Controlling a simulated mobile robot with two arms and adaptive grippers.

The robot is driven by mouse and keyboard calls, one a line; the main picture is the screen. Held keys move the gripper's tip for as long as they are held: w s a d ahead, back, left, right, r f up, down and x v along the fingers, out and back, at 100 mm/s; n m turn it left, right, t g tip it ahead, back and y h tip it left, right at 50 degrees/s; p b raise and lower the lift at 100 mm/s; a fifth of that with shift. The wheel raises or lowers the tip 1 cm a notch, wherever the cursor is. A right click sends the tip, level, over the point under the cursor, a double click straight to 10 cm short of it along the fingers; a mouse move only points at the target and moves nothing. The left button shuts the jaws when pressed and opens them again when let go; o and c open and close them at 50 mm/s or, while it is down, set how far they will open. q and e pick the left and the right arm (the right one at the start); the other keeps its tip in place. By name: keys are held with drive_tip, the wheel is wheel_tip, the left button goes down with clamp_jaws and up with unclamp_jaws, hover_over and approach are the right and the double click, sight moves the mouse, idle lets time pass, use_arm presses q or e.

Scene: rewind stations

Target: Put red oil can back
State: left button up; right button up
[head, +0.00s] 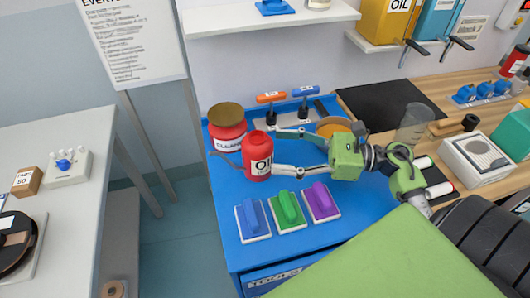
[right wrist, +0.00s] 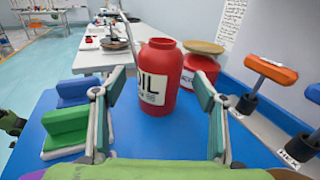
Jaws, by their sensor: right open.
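The red oil can (head: 257,160), with a white OIL label, stands upright on the blue bench top (head: 240,252). My right gripper (head: 276,152) is open and level with the can, its fingers pointing left in the head view. In the right wrist view the can (right wrist: 161,78) is between the two spread fingertips (right wrist: 160,82), or just beyond them; I see no clear contact. My left gripper's jaws do not show in either view.
A red cleaner tin (head: 227,135) with a brownish top stands close behind the oil can. Blue, green (head: 287,208) and purple handled blocks lie in front. Orange- and blue-handled tools (head: 305,92) stand at the bench's back. A shelf (head: 385,42) holds a yellow OIL container (head: 400,22).

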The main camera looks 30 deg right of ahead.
drive_tip(key=b+v, duration=0.1)
drive_tip(key=v, duration=0.4)
drive_tip(key=shift+f, duration=0.2)
drive_tip(key=shift+r+b+v, duration=0.2)
drive_tip(key=shift+b+v, duration=0.15)
drive_tip(key=shift+v, duration=0.45)
